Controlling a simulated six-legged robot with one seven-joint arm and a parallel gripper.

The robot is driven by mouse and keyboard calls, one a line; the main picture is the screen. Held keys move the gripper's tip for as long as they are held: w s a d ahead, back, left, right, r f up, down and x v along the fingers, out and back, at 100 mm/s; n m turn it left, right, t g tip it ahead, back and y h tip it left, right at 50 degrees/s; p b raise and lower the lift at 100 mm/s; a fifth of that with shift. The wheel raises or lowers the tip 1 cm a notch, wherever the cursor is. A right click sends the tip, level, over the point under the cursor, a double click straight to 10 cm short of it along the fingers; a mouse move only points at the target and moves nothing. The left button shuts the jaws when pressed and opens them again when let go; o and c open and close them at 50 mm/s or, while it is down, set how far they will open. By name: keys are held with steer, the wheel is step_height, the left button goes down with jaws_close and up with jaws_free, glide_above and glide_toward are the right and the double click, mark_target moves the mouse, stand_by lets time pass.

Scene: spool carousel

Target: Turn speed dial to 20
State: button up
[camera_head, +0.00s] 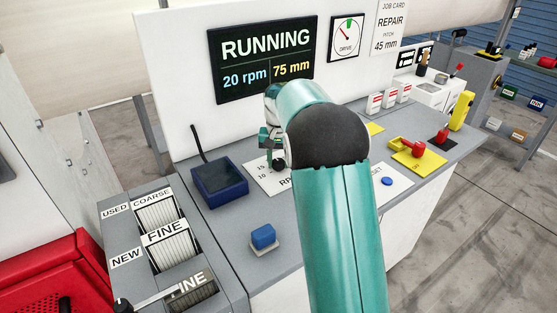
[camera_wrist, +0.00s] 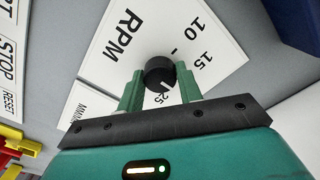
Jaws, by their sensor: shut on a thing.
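The speed dial is a black round knob (camera_wrist: 160,72) on a white plate (camera_wrist: 110,63) marked RPM, with 10, 15 and 25 readable in the wrist view. My gripper (camera_wrist: 159,82) is shut on the knob, one green finger on each side. The knob's pointer is hard to make out. In the head view my gripper (camera_head: 274,148) is over the RPM plate (camera_head: 256,178), and my arm hides much of the plate. The display (camera_head: 262,60) reads RUNNING, 20 rpm and 75 mm.
A blue tray (camera_head: 220,181) and a blue block-shaped button (camera_head: 263,236) are left of the dial. Red-and-yellow controls (camera_head: 417,150) and a blue button (camera_head: 387,181) are to the right. A drive gauge (camera_head: 346,38) hangs on the back panel.

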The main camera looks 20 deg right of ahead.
mark_target(278, 161)
stand_by(0.5)
steer(key=o, duration=1)
step_height(278, 161, up, 14)
steer(key=shift+f, duration=0.1)
